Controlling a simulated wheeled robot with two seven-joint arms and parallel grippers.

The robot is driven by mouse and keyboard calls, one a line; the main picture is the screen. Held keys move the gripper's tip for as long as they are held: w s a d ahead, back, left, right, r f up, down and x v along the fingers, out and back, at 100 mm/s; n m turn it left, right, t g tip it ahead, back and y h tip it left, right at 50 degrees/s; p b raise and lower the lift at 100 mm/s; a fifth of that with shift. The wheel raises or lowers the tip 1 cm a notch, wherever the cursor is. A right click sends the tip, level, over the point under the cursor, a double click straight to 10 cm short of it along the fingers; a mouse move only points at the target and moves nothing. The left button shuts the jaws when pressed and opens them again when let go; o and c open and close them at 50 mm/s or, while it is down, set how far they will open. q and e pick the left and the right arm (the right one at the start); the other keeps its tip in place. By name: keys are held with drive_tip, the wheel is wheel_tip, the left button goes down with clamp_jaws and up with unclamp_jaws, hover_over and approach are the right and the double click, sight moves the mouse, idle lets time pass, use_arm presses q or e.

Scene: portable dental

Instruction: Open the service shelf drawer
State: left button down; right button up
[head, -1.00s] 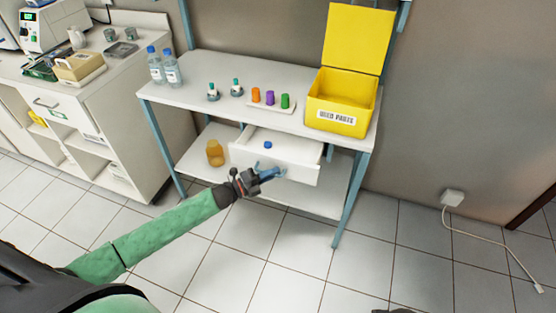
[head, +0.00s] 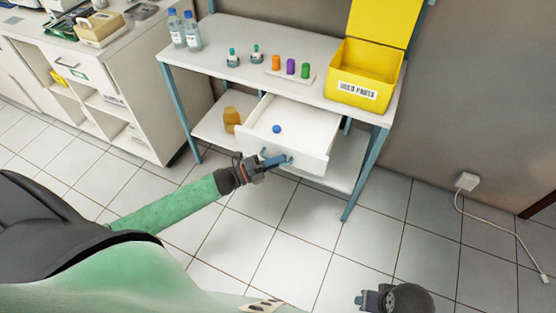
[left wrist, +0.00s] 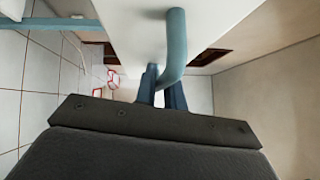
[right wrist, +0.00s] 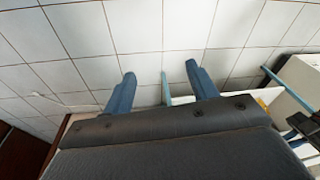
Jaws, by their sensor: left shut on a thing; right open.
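The white service shelf drawer (head: 300,125) is pulled well out from under the shelf's top in the head view. A small blue round item (head: 277,129) lies inside it. My left gripper (head: 272,161) is shut on the blue-grey drawer handle (head: 289,160) at the drawer's front. In the left wrist view the handle (left wrist: 176,50) passes between the fingers (left wrist: 160,88), against the white drawer front (left wrist: 120,25). My right gripper (head: 372,299) is at the bottom of the head view, away from the shelf. In the right wrist view its fingers (right wrist: 160,85) are apart and empty.
The shelf top (head: 220,65) bears two water bottles (head: 184,30), small teal-topped items, coloured cylinders (head: 290,67) and a yellow bin (head: 365,75). An amber jar (head: 231,119) is on the lower shelf. A white cabinet (head: 120,95) stands left. Tiled floor (head: 290,240) in front is clear.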

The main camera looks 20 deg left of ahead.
use_arm(q)
drive_tip(key=c, duration=1.8)
unclamp_jaws()
drive_tip(key=shift+a, duration=0.1)
drive_tip(key=b+v, duration=0.2)
drive_tip(key=v, duration=0.5)
drive_tip(key=shift+s+a+f, duration=0.15)
drive_tip(key=shift+s+a, duration=0.1)
use_arm(e)
drive_tip(key=shift+t+y, duration=0.4)
drive_tip(key=a+f, duration=0.1)
drive_tip(key=w+a+f, duration=0.1)
drive_tip(key=f, duration=0.1)
drive_tip(key=shift+w+a+f, duration=0.1)
drive_tip(key=shift+a+f, duration=0.2)
drive_tip(key=shift+a+r, duration=0.1)
drive_tip(key=shift+a, duration=0.15)
